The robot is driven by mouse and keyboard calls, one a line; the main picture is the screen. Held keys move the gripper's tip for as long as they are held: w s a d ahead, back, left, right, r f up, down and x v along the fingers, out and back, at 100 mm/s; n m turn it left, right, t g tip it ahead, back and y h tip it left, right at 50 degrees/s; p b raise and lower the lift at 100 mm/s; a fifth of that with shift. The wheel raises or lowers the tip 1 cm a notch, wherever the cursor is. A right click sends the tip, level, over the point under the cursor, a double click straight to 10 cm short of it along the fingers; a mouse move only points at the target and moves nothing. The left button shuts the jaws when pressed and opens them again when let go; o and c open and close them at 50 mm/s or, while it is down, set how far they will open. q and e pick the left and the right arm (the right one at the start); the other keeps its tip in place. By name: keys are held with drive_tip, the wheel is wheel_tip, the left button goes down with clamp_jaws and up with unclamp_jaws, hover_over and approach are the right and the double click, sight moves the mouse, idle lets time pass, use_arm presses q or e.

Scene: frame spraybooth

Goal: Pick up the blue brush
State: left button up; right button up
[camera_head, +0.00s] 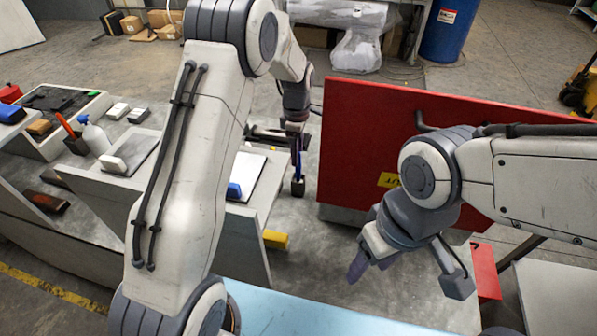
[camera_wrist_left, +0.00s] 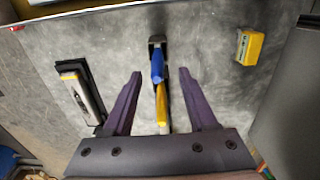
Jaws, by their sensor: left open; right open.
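The blue brush (camera_head: 299,168) stands in a small dark holder (camera_head: 298,187) beside the red panel in the head view. In the left wrist view the blue brush (camera_wrist_left: 157,68) points toward the camera, with a yellow part in line with it. My left gripper (camera_wrist_left: 160,74) is open, its purple fingers on either side of the brush with gaps; I see no contact. In the head view my left gripper (camera_head: 297,148) is above the holder, partly hidden by its wrist. My right gripper (camera_head: 372,268) is open and empty, pointing down in front of the red panel.
A red panel (camera_head: 360,130) stands right of the brush. A yellow block (camera_wrist_left: 250,47) lies to the right in the wrist view, and a dark and white tool (camera_wrist_left: 82,95) lies left. A spray bottle (camera_head: 94,135) and blocks stand on the left bench.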

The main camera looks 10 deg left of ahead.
sight(298, 180)
use_arm(q)
drive_tip(key=shift+f+p, duration=0.35)
drive_tip(key=shift+p, duration=0.05)
wheel_tip(298, 180, down, 4)
drive_tip(key=shift+w+d+r+p, duration=0.15)
drive_tip(key=shift+r+p, duration=0.1)
drive_tip(key=shift+p, duration=0.7)
drive_tip(key=shift+f, duration=0.45)
clamp_jaws()
